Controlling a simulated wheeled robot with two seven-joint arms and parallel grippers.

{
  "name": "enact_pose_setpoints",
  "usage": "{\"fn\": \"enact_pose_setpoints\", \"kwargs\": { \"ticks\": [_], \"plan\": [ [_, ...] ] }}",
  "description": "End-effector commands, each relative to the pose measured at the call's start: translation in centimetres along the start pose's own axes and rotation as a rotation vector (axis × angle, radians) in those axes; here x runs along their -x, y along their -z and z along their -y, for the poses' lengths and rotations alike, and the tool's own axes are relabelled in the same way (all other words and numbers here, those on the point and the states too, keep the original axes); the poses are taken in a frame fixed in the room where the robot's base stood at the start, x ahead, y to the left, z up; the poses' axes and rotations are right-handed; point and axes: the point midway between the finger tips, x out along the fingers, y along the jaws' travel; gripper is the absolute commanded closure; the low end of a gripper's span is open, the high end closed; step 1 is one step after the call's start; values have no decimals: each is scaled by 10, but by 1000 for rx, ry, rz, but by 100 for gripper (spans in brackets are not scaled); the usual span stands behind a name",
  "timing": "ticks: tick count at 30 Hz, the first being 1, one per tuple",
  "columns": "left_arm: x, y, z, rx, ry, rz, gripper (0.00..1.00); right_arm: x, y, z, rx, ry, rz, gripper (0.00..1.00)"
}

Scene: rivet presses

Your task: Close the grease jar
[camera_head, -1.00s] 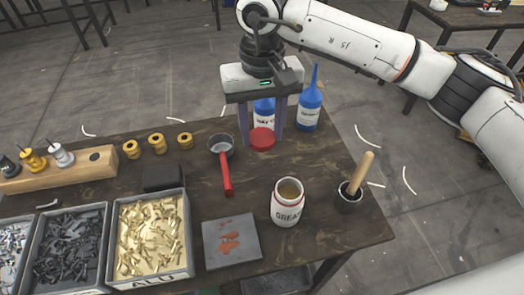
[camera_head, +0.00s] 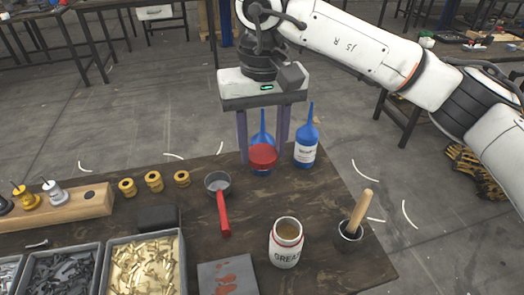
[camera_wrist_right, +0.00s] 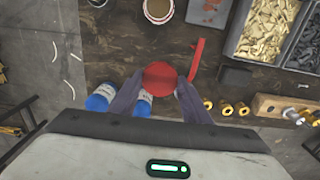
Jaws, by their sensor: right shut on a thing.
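The grease jar (camera_head: 286,246) is white with a red rim and a "GREASE" label. It stands upright and open on the dark table, brown grease showing inside; its top also shows in the right wrist view (camera_wrist_right: 158,10). My right gripper (camera_head: 263,158) points down at the table's back part. It is shut on the round red lid (camera_head: 262,156), which also sits between the fingers in the right wrist view (camera_wrist_right: 160,78). The lid is behind the jar and apart from it, in front of a blue bottle. My left gripper is not in view.
Two blue bottles stand at the back, one (camera_head: 306,150) right of the lid. A small pot with a red handle (camera_head: 223,212) stands left of the jar, a brush pot (camera_head: 350,231) right. A stained grey plate (camera_head: 228,278) and rivet bins (camera_head: 146,240) are front left.

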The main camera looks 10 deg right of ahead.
Motion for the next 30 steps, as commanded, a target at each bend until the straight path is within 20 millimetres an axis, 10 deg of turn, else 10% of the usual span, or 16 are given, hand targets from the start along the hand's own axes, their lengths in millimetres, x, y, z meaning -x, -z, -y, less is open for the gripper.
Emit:
{"fn": "enact_pose_setpoints", "kwargs": {
  "ticks": [13,25,30],
  "plan": [
    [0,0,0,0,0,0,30,-28,-75,-91,0,1,-1,77],
    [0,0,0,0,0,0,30,-31,-87,-100,2,-1,1,77],
    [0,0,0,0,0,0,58,-31,-87,-100,2,-2,1,77]
  ]
}}
